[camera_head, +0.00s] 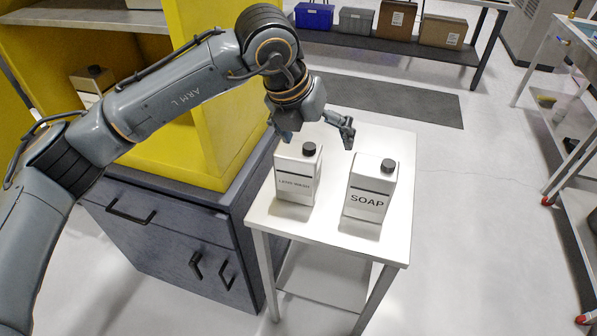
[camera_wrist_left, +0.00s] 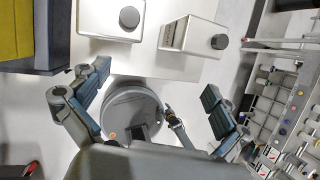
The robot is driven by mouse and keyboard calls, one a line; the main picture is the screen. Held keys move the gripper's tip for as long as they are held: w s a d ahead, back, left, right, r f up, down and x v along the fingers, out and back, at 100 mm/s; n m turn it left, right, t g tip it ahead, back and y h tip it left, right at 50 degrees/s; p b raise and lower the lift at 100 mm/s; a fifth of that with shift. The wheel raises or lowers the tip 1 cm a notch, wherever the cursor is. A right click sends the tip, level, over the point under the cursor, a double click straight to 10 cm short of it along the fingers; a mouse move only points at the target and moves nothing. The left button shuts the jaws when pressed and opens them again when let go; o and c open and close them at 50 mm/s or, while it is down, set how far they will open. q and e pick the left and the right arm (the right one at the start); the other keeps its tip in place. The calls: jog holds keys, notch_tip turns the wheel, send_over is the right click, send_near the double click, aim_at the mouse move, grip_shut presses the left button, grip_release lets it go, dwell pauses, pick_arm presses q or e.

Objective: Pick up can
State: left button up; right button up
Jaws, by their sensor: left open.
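Two white rectangular cans with black caps stand upright on a small white table. The wash can (camera_head: 296,177) is on the left; its small label is hard to read. The can labelled SOAP (camera_head: 370,192) is on the right. My left gripper (camera_head: 318,133) is open and empty, above the table and over the back of the cans in the head view. In the left wrist view, the wash can (camera_wrist_left: 108,18) and the SOAP can (camera_wrist_left: 190,38) lie beyond the open fingers (camera_wrist_left: 150,95). No finger visibly touches either can.
A low rack with a blue bin (camera_head: 313,16) is behind. Floor right of the table is clear.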

aim_at(298, 149)
pick_arm(q)
jog(key=w+a+r+n+t+y, duration=0.1)
jog(key=w+a+r+y, duration=0.15)
jog(key=a, duration=0.25)
jog(key=b+x, duration=0.2)
jog(key=x, duration=0.6)
jog(key=shift+w+f, duration=0.2)
jog(key=shift+w, duration=0.05)
jog(key=x, duration=0.3)
jog(key=w+b+x, duration=0.1)
jog(key=x, duration=0.1)
jog(key=shift+w+d+f, duration=0.1)
jog(key=shift+d+f, duration=0.1)
jog(key=c, duration=1.3)
jog(key=shift+r, duration=0.15)
jog(key=shift+c, duration=0.8)
